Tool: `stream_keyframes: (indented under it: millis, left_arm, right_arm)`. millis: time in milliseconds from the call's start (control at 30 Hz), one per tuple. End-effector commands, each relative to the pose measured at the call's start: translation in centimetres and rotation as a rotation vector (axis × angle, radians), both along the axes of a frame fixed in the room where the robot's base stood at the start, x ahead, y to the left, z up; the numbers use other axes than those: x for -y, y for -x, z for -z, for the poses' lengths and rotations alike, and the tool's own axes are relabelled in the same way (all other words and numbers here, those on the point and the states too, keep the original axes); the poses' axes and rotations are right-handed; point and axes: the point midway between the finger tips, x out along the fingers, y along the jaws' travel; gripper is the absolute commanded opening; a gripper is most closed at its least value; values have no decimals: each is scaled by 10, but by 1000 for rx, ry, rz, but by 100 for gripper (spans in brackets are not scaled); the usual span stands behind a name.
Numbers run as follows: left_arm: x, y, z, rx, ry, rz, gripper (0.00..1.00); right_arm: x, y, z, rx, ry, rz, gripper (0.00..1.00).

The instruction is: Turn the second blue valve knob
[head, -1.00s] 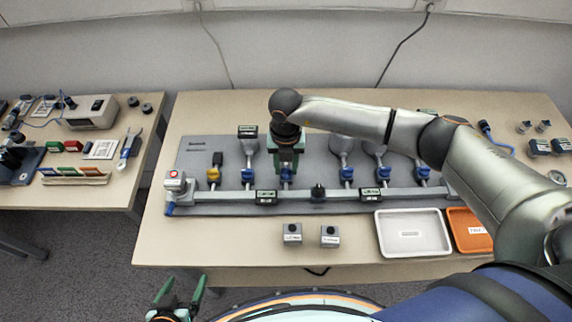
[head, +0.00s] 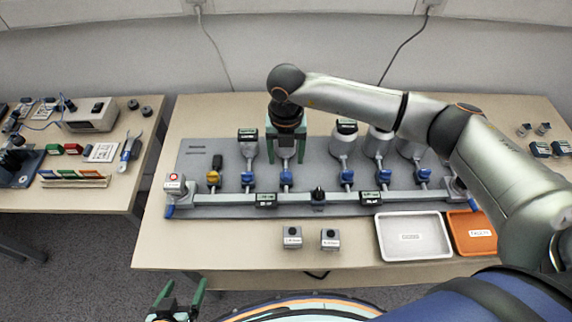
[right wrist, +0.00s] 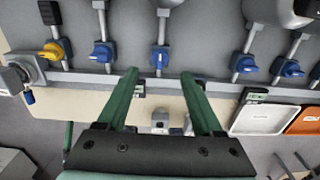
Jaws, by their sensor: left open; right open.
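A row of blue valve knobs sits on the pipes of the grey panel. The second blue knob (head: 286,176) is right of the first blue knob (head: 247,178). In the right wrist view the second knob (right wrist: 160,57) looks narrow, roughly in line with its pipe, while the first (right wrist: 103,52) looks wider across its pipe. My right gripper (head: 286,154) is open and empty, just behind the second knob in the head view. In the wrist view its fingers (right wrist: 159,76) are apart, with the knob beyond and between their tips, untouched. My left gripper (head: 182,286) is open and empty below the table's front edge.
A yellow knob (head: 213,178) is left of the blue ones. A horizontal rail (head: 220,199) with small displays runs in front. Two grey boxes (head: 292,238), a white tray (head: 412,215) and an orange tray (head: 473,243) are nearer the front edge.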

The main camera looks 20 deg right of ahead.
Motion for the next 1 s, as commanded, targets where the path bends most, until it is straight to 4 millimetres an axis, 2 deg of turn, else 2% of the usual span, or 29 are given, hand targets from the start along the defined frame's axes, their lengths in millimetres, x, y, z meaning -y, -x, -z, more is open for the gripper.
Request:
stream_keyframes:
  millis: [33,200,400,1000]
  left_arm:
    - [0,0,1,0,0,0,87]
    - [0,0,4,0,0,0,87]
    - [0,0,5,0,0,0,87]
    - [0,0,5,0,0,0,87]
  right_arm:
    - [0,-1,-12,5,-2,-1,68]
    - [0,-1,-44,3,-1,0,68]
    - [0,0,-63,1,0,0,68]
    - [0,0,-66,0,0,0,68]
